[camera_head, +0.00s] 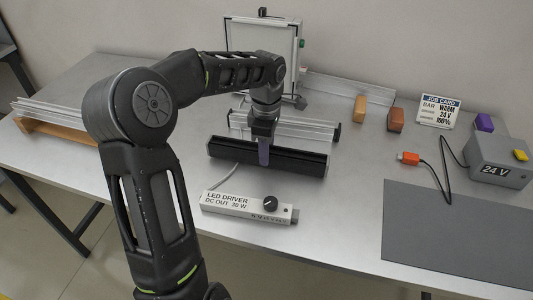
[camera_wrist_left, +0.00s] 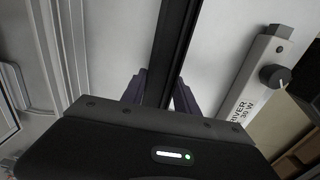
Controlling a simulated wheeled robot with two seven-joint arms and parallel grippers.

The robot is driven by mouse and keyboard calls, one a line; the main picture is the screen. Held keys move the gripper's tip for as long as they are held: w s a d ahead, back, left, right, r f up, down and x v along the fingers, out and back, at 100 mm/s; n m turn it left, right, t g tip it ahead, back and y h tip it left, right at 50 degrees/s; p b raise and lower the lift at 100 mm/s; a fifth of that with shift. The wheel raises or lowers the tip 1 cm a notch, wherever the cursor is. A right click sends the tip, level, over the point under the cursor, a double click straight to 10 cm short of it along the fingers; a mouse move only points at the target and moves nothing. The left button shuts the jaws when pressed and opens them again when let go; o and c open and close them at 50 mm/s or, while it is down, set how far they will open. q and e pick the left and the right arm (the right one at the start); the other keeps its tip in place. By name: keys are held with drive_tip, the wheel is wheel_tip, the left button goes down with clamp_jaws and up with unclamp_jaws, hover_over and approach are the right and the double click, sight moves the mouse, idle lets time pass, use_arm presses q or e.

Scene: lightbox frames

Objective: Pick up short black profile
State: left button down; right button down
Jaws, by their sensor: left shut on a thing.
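The short black profile (camera_head: 300,162) is a dark bar lying left to right near the middle of the table in the head view. My left gripper (camera_head: 264,152) points down over its middle and is shut on it. In the left wrist view the profile (camera_wrist_left: 177,42) runs up the picture between the two dark fingers of the gripper (camera_wrist_left: 160,93). I cannot tell whether the bar touches the table. My right gripper is not in view.
The LED driver (camera_head: 240,206) lies just in front of the bar. Silver profiles (camera_head: 300,127) lie behind it. A silver frame (camera_head: 262,50), orange block (camera_head: 360,108), brown block (camera_head: 396,119), job card (camera_head: 438,111) and 24 V supply (camera_head: 497,162) stand farther back. A grey mat (camera_head: 455,235) is at right.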

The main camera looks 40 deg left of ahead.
use_arm(q)
wheel_tip(320, 180, up, 9)
drive_tip(key=shift+r, duration=0.1)
idle(0.7)
